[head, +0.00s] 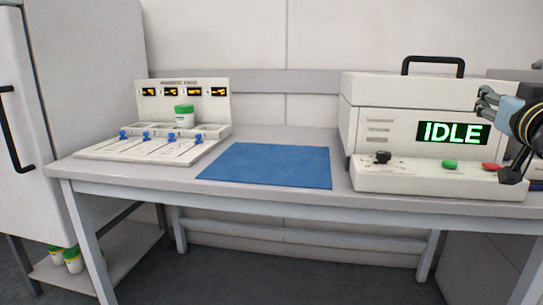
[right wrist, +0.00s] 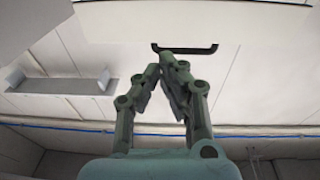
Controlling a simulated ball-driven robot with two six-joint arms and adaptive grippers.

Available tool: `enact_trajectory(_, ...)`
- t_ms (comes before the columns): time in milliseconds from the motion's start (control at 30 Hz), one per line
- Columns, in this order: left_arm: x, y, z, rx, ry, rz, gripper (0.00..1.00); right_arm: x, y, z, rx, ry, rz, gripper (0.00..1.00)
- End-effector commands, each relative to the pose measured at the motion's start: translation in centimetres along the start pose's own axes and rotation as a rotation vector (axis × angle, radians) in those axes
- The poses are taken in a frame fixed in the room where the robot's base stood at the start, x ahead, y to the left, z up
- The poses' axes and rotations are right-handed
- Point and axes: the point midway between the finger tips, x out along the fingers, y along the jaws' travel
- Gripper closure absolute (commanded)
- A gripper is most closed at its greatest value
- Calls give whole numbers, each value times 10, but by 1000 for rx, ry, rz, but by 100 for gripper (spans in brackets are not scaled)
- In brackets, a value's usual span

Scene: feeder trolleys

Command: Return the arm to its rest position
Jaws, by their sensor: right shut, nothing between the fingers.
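My right gripper (head: 484,104) is at the right edge of the head view, in front of the right part of the white machine (head: 390,92). In the right wrist view its two fingers (right wrist: 167,62) meet at the tips, with nothing between them. The machine has a black top handle (head: 433,60), which also shows in the right wrist view (right wrist: 185,49), and a green IDLE display (head: 453,133). My left gripper is not in either view.
A grey table (head: 300,196) bears a blue mat (head: 265,165) and a feeder panel (head: 150,148) with a green-lidded jar (head: 184,116). A white cabinet (head: 75,100) stands at left. Lidded jars (head: 73,260) sit on a low shelf (head: 120,255). The machine's front has a black knob (head: 382,157), green button (head: 449,165) and red button (head: 491,167).

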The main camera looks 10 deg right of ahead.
Motion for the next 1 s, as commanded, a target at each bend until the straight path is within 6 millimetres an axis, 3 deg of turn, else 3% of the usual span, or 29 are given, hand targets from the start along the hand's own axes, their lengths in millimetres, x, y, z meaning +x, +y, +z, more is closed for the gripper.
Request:
enact_trajectory(33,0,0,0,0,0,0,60,-16,-2,32,-8,-86,22,100)
enact_trajectory(167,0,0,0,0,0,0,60,-77,-5,120,-82,-372,70,100)
enact_trajectory(200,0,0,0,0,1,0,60,-101,-7,145,-109,-466,72,100)
enact_trajectory(300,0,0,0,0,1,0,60,-164,-14,198,-174,-703,50,100)
enact_trajectory(400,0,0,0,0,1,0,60,-224,-22,234,-231,-904,-1,100)
enact_trajectory(600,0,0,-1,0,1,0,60,-318,-37,267,-298,-1185,-134,100)
enact_trajectory(867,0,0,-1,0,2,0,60,-415,-57,277,-338,-1444,-338,100)
enact_trajectory(1000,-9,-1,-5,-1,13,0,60,-412,-56,314,-345,-1459,-338,100)
